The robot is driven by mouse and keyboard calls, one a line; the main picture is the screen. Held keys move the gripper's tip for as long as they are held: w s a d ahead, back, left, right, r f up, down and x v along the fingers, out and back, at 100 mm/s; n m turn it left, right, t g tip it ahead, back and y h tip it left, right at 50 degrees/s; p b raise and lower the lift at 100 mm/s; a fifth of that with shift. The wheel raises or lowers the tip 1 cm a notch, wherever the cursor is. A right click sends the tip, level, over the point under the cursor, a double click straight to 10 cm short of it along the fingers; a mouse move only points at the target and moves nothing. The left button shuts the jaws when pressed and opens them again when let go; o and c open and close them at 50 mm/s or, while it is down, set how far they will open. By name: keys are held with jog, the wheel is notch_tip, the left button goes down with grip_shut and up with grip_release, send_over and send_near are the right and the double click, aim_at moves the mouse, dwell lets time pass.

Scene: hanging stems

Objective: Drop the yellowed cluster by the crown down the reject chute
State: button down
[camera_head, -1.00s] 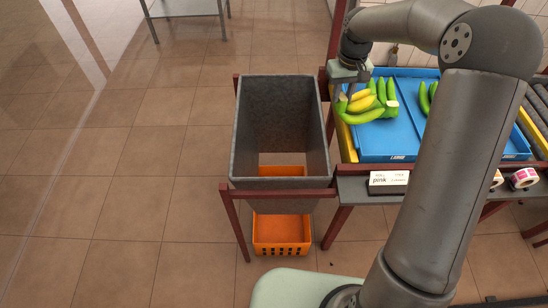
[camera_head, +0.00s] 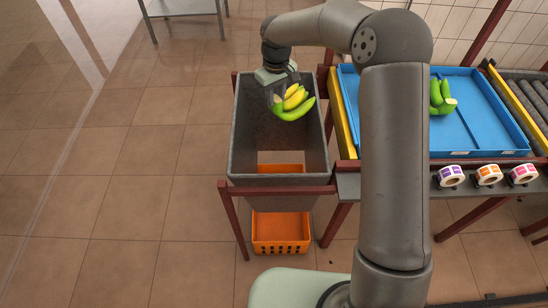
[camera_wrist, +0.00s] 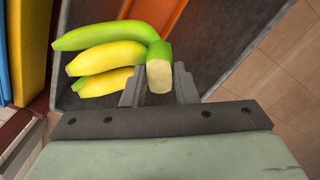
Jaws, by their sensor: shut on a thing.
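The yellowed cluster (camera_head: 295,103) has yellow bananas and a green one in front. My gripper (camera_head: 276,98) is shut on its crown and holds it over the open top of the grey reject chute (camera_head: 248,150). In the wrist view, the pale cut crown (camera_wrist: 159,76) sits between the jaws (camera_wrist: 160,92), and the fingers of the cluster (camera_wrist: 105,55) point left. The chute's grey inner wall shows beneath the cluster.
An orange crate (camera_head: 282,235) stands under the chute's open bottom. A blue tray (camera_head: 440,143) to the right holds a green cluster (camera_head: 441,98). Label rolls (camera_head: 488,175) sit on the shelf in front. Open tiled floor lies left.

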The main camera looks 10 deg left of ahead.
jog(key=shift+f+b, duration=0.6)
jog(key=shift+f, duration=0.8)
jog(key=c, duration=1.1)
grip_release()
jog(key=shift+o, duration=0.2)
notch_tip(320, 180, up, 18)
jog(key=b, duration=0.2)
jog(key=shift+f, duration=0.25)
